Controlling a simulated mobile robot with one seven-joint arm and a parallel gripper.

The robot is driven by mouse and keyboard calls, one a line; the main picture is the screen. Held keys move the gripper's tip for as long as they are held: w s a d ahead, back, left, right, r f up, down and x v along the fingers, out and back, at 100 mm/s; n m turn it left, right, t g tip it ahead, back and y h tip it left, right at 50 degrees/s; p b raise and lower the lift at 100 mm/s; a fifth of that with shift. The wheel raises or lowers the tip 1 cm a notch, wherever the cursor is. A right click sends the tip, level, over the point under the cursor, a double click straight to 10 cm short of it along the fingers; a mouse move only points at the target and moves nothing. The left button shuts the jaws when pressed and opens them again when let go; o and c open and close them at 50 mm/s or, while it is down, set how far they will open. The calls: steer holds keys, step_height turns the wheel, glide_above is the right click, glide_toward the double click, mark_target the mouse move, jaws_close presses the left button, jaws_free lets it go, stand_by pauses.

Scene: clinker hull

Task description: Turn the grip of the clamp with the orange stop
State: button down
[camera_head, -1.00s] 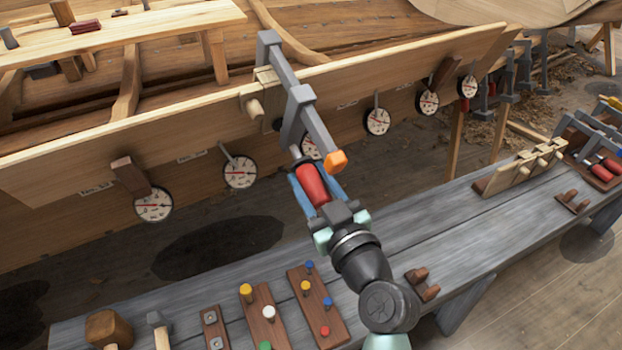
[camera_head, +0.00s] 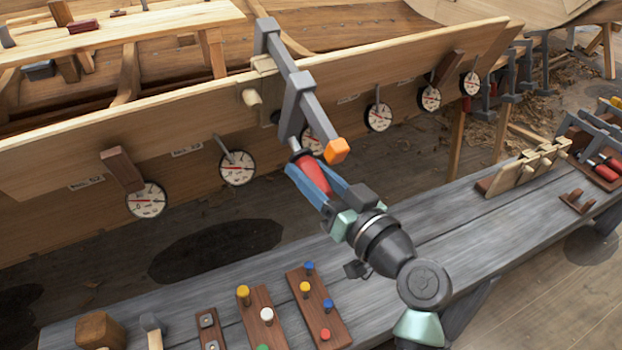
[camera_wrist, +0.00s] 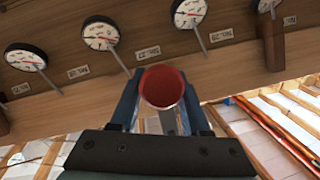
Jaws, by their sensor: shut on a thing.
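The clamp (camera_head: 292,95) is a grey bar clamp set over the top edge of the hull plank, with an orange stop (camera_head: 337,150) at the end of its bar. Its red grip (camera_head: 312,172) hangs below the bar, tilted. My gripper (camera_head: 318,186) is shut on the red grip, with blue fingers on either side of it. In the wrist view the red grip (camera_wrist: 162,87) shows end-on between the two fingers. A dial gauge behind the clamp is partly hidden by it.
The hull plank (camera_head: 80,160) carries several dial gauges, one nearby at the left (camera_head: 237,168) and one at the right (camera_head: 378,117). A wooden peg (camera_head: 252,98) is close to the clamp. Below, a grey bench (camera_head: 430,225) holds peg boards and wooden tools.

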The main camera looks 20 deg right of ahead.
steer(key=m+y, duration=0.1)
steer(key=m+y+b, duration=0.2)
steer(key=shift+f+y, duration=0.25)
steer(key=shift+y, duration=0.05)
steer(key=m+y+b, duration=0.1)
steer(key=m+y, duration=0.1)
steer(key=m, duration=0.1)
steer(key=shift+b, duration=0.35)
steer(key=shift+m+t+y, duration=0.3)
steer(key=shift+c, duration=1.9)
jaws_free()
steer(key=shift+r, duration=0.1)
steer(key=shift+d, duration=0.1)
steer(key=v, duration=1.3)
steer(key=shift+p, duration=0.45)
